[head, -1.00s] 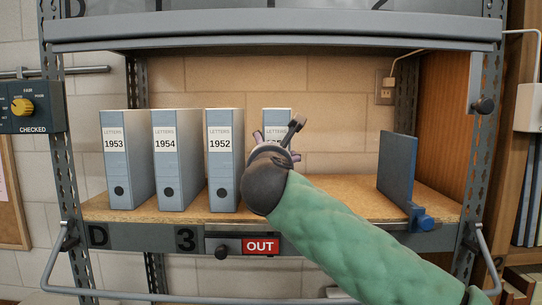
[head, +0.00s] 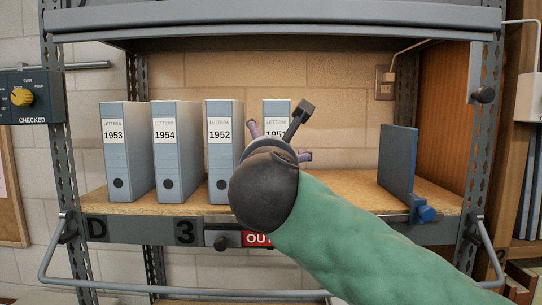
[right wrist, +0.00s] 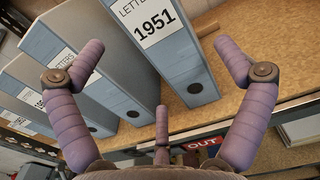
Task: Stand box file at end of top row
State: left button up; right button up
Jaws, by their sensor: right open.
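Several blue-grey box files stand upright on the shelf in the head view, labelled 1953 (head: 128,160), 1954 (head: 178,160), 1952 (head: 221,130) and 1951 (head: 276,112). The 1951 file is the rightmost, and its lower part is hidden behind my right gripper. My right gripper (head: 280,138) is in front of it. In the right wrist view, the 1951 file (right wrist: 175,60) stands beyond my open, empty right gripper (right wrist: 158,75), with its spine between the spread fingers. I see no contact. My left gripper is in no view.
A blue bookend (head: 397,165) stands on the shelf board (head: 345,195) to the right, with clear board between it and the 1951 file. The upper shelf (head: 270,25) overhangs the row. A metal rail (head: 130,293) runs in front below the red OUT sign (head: 254,240).

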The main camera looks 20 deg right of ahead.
jog(key=v, duration=0.3)
dwell(0.6)
